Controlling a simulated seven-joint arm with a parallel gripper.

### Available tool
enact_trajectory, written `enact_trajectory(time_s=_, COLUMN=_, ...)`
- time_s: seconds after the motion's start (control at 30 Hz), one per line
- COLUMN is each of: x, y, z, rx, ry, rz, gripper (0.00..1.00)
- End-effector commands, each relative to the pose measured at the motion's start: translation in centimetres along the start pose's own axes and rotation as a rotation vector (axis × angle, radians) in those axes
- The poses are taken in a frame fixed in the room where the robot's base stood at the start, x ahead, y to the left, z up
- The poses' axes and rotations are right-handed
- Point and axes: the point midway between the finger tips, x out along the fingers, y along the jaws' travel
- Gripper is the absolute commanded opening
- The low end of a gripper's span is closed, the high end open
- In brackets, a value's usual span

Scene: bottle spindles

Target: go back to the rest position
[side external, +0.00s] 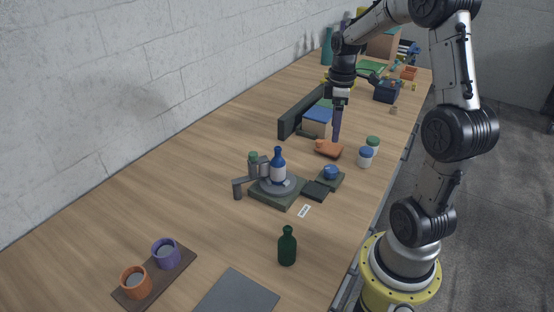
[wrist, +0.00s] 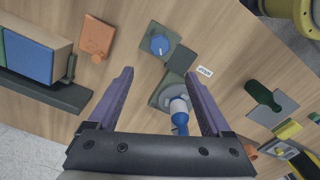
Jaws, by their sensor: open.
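My gripper (side external: 337,138) hangs above the table, pointing down, near the orange block. In the wrist view its two purple fingers (wrist: 160,75) are spread wide with nothing held between them. A blue and white bottle (side external: 278,168) stands upright on a round grey disc (side external: 291,188) on a dark square base, apart from my gripper. The wrist view shows this bottle (wrist: 179,112) near the right finger, which hides part of the base.
An orange block (side external: 328,149), a blue knob (side external: 331,172) on a green pad, and two small jars (side external: 366,156) are nearby. A blue-topped box (side external: 318,118) stands behind. A dark green bottle (side external: 287,246) and two mugs (side external: 166,253) are in front. Open table lies at left.

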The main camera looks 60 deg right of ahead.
Motion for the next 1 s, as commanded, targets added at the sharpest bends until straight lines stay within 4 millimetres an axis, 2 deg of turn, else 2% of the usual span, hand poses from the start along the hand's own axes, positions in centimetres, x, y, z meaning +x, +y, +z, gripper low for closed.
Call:
enact_trajectory(time_s=0.07, x=-1.1, y=-0.6, z=-1.4, rx=-0.043, ry=0.013, rz=0.026, gripper=0.83)
enact_trajectory(time_s=0.17, x=-4.2, y=-3.0, z=-4.0, rx=-0.139, ry=0.054, rz=0.095, gripper=0.83)
enact_trajectory(time_s=0.23, x=-6.7, y=-6.1, z=-5.5, rx=-0.216, ry=0.094, rz=0.149, gripper=0.83)
enact_trajectory(time_s=0.33, x=-9.5, y=-11.3, z=-6.5, rx=-0.258, ry=0.167, rz=0.210, gripper=0.83)
enact_trajectory(time_s=0.4, x=-10.9, y=-14.8, z=-6.3, rx=-0.248, ry=0.226, rz=0.238, gripper=0.83)
enact_trajectory(time_s=0.5, x=-11.8, y=-19.3, z=-5.1, rx=-0.197, ry=0.316, rz=0.252, gripper=0.83)
enact_trajectory(time_s=0.6, x=-11.7, y=-23.0, z=-3.2, rx=-0.103, ry=0.407, rz=0.236, gripper=0.83)
enact_trajectory(time_s=0.7, x=-10.7, y=-25.1, z=-1.4, rx=0.028, ry=0.465, rz=0.197, gripper=0.83)
enact_trajectory(time_s=0.9, x=-8.5, y=-26.0, z=0.2, rx=0.297, ry=0.475, rz=0.123, gripper=0.83)
enact_trajectory(time_s=1.0, x=-8.4, y=-25.9, z=0.2, rx=0.372, ry=0.480, rz=0.106, gripper=0.83)
